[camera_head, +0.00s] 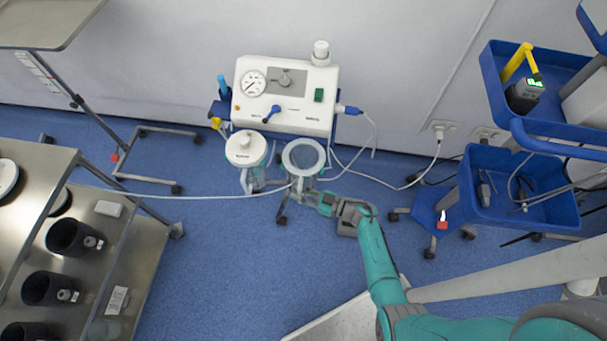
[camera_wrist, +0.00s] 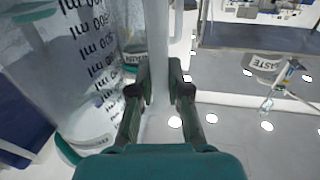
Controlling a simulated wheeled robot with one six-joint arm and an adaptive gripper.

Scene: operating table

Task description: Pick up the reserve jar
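A suction unit (camera_head: 287,95) with a gauge and knob stands near the wall. Two jars hang at its front: the left jar (camera_head: 245,149) has a white lid, the right jar (camera_head: 303,157) a clear, pale-rimmed top. No label shows which is the reserve jar. My gripper (camera_head: 307,192) is low beside the right jar. In the wrist view a clear jar (camera_wrist: 75,75) with upside-down ml marks fills the left side. A pale upright bar, apparently its handle (camera_wrist: 157,45), lies between my gripper's fingers (camera_wrist: 160,78). They are close around it; whether they press on it is unclear.
A white hose (camera_head: 190,196) crosses left from the jars, and a cable (camera_head: 375,179) runs right to a wall socket. A blue cart (camera_head: 470,207) stands right, a steel rack (camera_head: 150,250) with dark cups left. Blue floor (camera_head: 230,270) is clear between.

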